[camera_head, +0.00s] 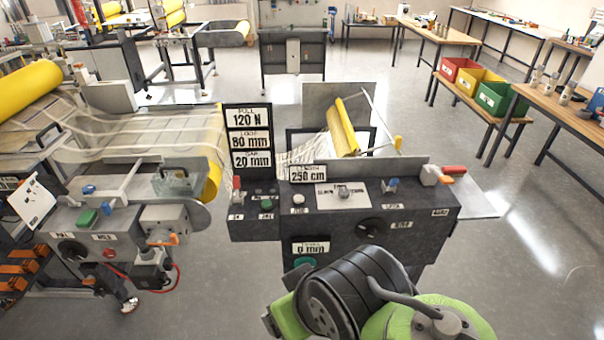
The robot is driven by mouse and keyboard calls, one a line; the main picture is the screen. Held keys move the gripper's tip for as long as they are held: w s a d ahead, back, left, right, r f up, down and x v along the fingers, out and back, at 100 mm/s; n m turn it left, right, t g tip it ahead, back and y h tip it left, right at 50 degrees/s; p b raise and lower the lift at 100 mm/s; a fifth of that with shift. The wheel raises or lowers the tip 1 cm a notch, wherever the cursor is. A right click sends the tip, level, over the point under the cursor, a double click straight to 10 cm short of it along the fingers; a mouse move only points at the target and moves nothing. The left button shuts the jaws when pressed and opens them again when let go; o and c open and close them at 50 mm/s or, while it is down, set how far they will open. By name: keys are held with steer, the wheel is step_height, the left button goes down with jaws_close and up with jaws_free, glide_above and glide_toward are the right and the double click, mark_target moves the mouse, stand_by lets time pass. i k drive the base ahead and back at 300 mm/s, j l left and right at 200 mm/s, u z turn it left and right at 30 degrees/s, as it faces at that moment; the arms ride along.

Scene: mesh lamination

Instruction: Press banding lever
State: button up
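Several levers show, and I cannot tell from the small labels which one is the banding lever. On the dark control console (330,235) in the middle, a red-handled lever (237,187) stands at the left end. A red-tipped lever (452,170) lies at the right end. My black and green arm reaches in at the bottom, in front of the console. My gripper's fingertips do not show.
A yellow roll (25,88) and pale mesh (150,135) are on the left machine. A red bin (458,72), a yellow bin (480,87) and a green bin (501,98) stand on a bench at right. The grey floor right of the console is clear.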

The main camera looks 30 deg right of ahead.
mark_target(444, 179)
steer(key=l+z, duration=0.2)
steer(key=z, duration=1.8)
steer(key=k+l, duration=0.05)
